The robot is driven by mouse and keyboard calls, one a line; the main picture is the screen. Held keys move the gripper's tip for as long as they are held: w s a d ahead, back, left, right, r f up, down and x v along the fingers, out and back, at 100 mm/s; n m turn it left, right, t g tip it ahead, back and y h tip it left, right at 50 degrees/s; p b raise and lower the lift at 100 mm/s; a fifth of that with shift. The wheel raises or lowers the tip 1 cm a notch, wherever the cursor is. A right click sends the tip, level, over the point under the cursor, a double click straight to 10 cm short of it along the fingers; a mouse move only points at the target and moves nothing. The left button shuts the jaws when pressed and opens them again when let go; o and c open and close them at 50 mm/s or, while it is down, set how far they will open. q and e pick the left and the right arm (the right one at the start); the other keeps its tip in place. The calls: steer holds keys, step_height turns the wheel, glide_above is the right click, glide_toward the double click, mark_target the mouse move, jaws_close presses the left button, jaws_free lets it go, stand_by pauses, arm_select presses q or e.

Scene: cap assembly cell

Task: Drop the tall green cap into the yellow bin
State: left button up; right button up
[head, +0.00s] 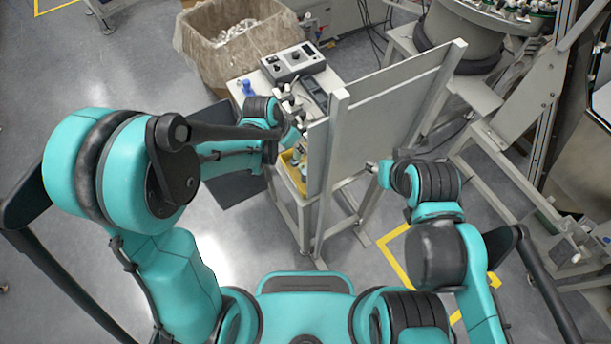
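The yellow bin (291,184) sits at the front of the small grey table, mostly hidden by my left arm and a grey upright panel. Small pale and greenish items (301,168) show at the bin, too small to make out. I cannot pick out the tall green cap for certain. My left gripper (298,124) is over the table just behind the bin, and its fingers are too small and covered to read. My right gripper (371,167) is on the right side of the panel, away from the bin, its fingers too small to read.
The grey panel (385,115) stands between my two grippers. A control box (293,63) and a blue object (247,88) are on the table's back part. A large lined box (235,40) stands behind. A metal frame (500,140) with a round feeder fills the right.

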mark_target(296, 151)
arm_select(q)
steer(key=shift+f+b, duration=0.85)
steer(key=shift+f, duration=0.7)
steer(key=o, duration=0.8)
steer(key=shift+o, duration=0.2)
steer(key=shift+r, duration=0.1)
steer(key=v, duration=1.2)
steer(key=s+a+f+n+t+y+b, duration=0.3)
steer(key=s+a+n+b, duration=0.3)
steer(key=s+a+n, duration=0.3)
steer(key=s+a+t, duration=0.1)
steer(key=s+a, duration=0.1)
steer(key=a, duration=0.1)
steer(key=shift+s, duration=0.3)
